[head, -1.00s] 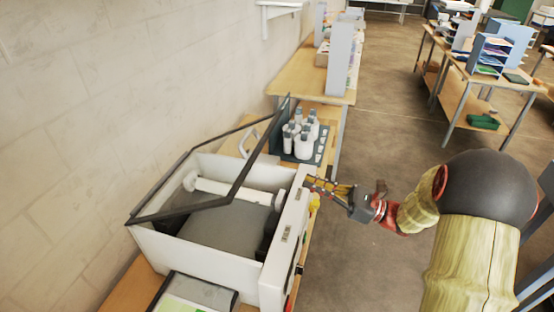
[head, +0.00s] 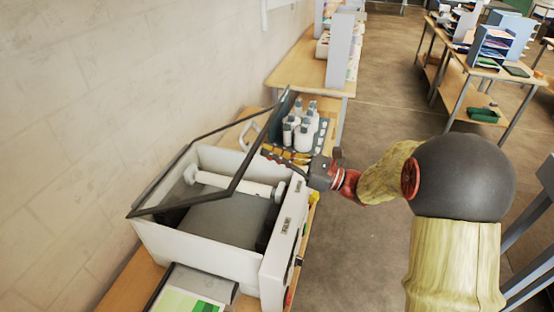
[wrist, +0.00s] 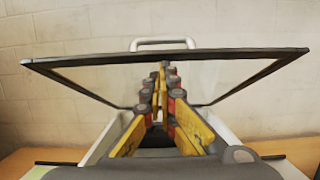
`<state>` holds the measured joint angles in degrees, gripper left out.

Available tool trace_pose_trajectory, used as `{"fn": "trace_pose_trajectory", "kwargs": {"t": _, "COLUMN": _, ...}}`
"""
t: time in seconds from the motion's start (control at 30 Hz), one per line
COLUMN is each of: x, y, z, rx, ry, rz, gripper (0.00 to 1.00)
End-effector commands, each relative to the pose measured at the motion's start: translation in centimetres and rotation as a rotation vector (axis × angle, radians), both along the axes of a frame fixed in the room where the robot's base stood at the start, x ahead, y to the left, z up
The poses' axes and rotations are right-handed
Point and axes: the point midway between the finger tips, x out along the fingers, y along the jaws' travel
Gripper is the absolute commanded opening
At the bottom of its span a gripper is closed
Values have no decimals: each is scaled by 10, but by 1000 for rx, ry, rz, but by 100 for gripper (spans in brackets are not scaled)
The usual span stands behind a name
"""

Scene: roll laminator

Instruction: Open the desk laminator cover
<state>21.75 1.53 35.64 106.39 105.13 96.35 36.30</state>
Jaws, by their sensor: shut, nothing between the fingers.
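The desk laminator (head: 272,262) is a white box on the wooden bench, with a white roller (head: 228,183) inside. Its cover (head: 236,174), a dark-framed clear panel with a white handle (head: 247,134), stands raised at a tilt over the box. In the wrist view the cover (wrist: 80,68) spans the picture, with its handle (wrist: 162,43) on the far edge. My gripper (head: 268,152) is shut and empty, over the right end of the box near the cover's frame. In the wrist view its yellow fingers (wrist: 160,72) overlap the panel; I cannot tell whether they touch it.
White bottles (head: 303,128) stand on a dark tray just behind the laminator. A sheet with green print (head: 187,302) lies at its front. A brick wall (head: 80,110) is close on the left.

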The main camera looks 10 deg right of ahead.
Motion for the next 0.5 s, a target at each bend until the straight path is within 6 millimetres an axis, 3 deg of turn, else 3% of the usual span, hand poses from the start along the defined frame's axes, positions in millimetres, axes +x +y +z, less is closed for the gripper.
{"fn": "trace_pose_trajectory", "kwargs": {"t": 0.5, "x": 1, "y": 2, "z": 6, "rx": -8, "ry": 3, "rz": 1, "gripper": 0}}
